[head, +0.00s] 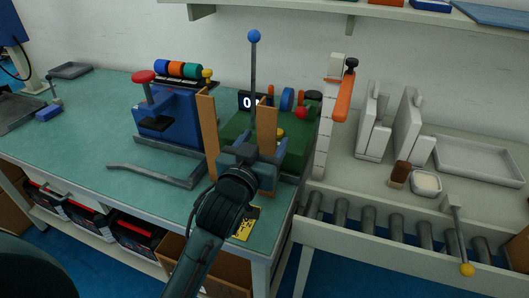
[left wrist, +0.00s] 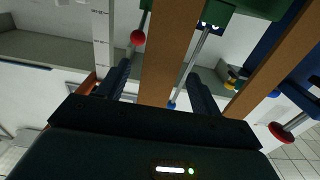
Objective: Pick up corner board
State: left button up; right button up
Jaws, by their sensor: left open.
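Two upright brown boards stand on the green bench, a left one (head: 208,132) and a right one (head: 266,125). I cannot tell for sure which is the corner board. My left gripper (head: 250,158) is open in front of the right board. In the left wrist view, that board (left wrist: 166,50) shows between the spread fingers of the gripper (left wrist: 160,88), with gaps on both sides. The other board (left wrist: 270,72) is outside the fingers, to the right. My right gripper is not in view.
A blue machine with a red knob (head: 143,77) stands left of the boards. A roller conveyor (head: 368,218) lies to the right. The bench's left part is mostly clear.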

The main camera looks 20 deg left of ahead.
pick_arm(q)
jog(key=w, duration=0.5)
jog(key=shift+d+r, duration=0.1)
jog(key=shift+c, duration=0.4)
jog(key=c, duration=1.2)
jog(key=shift+c, duration=0.2)
